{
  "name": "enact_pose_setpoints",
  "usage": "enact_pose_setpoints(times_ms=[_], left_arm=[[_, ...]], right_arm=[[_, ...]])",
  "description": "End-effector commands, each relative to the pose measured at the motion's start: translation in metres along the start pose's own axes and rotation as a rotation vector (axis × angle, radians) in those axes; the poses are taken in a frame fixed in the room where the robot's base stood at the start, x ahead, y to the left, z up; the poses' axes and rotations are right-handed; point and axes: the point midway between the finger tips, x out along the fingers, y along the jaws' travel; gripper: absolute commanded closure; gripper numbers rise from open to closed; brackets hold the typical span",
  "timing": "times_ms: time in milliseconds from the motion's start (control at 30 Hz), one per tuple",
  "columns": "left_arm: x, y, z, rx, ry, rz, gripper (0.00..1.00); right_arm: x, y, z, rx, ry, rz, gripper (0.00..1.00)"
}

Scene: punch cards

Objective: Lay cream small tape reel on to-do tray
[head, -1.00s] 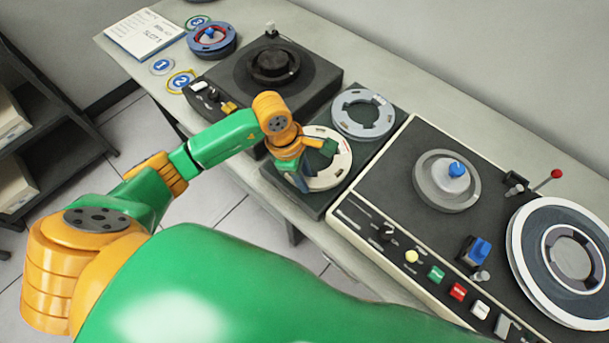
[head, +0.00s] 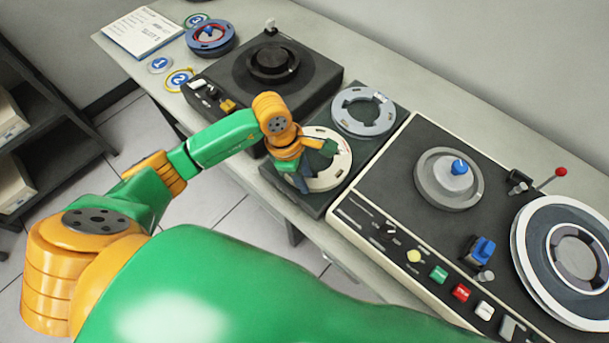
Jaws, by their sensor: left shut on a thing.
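The cream small tape reel (head: 333,174) is a flat ring on or just above the near part of a dark square tray (head: 316,203). I cannot tell whether it touches the tray. My left gripper (head: 313,162) is over the reel's left side and shut on it. The wrist hides part of the reel's left rim. A grey reel (head: 364,112) lies on the far part of the same tray. No label on the tray is readable. My right gripper is not in view.
A black turntable unit (head: 225,80) stands left of the tray, and a large tape machine (head: 395,170) stands close on its right. A blue reel (head: 212,38), numbered discs and a paper sheet (head: 143,32) lie at the far left.

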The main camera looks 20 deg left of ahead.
Motion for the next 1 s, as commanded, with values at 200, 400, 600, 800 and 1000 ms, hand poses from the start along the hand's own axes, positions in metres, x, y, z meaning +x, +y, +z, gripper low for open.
enact_pose_setpoints(times_ms=[200,400,600,800,1000], left_arm=[[0.0018,0.0003,-0.0004,0.0,-0.001,0.001,1.0],[0.0019,0.0004,-0.0004,0.0,-0.001,0.001,1.0],[0.0024,0.0004,-0.0008,0.0,-0.001,0.001,1.0],[0.0017,0.0002,-0.0004,0.0,-0.001,0.001,1.0],[0.0049,0.0002,-0.0013,0.0,-0.001,0.001,1.0]], right_arm=[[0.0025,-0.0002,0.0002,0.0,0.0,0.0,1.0],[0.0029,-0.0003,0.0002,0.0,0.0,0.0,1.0],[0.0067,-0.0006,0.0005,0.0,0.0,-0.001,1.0],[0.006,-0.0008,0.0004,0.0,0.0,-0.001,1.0],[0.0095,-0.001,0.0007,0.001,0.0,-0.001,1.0]])
